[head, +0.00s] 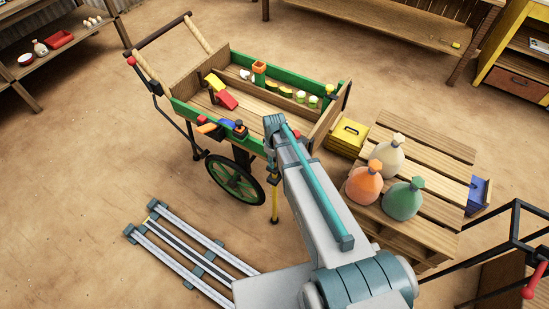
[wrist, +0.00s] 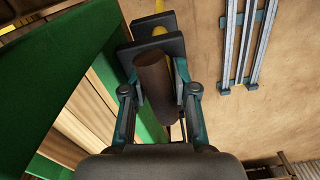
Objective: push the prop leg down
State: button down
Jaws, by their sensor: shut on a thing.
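The prop leg (head: 275,203) is a thin yellow leg with a dark foot. It hangs nearly upright below the near right corner of the green cart (head: 240,144), and its foot appears at or close to the floor. The cart's green side is close on the left of the wrist view.
The cart's spoked wheel (head: 235,181) stands left of the leg. Metal rails (head: 185,250) lie on the floor at lower left. A pallet (head: 430,165) with several coloured sacks (head: 404,200) and a yellow box (head: 346,137) stand to the right. Floor left of the cart is clear.

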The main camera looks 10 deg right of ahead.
jog(key=shift+s+f, duration=0.1)
jog(key=shift+f, duration=0.35)
jog(key=c, duration=0.9)
grip_release()
jog(key=shift+f, duration=0.1)
notch_tip(320, 180, up, 12)
jog(key=shift+r, duration=0.1)
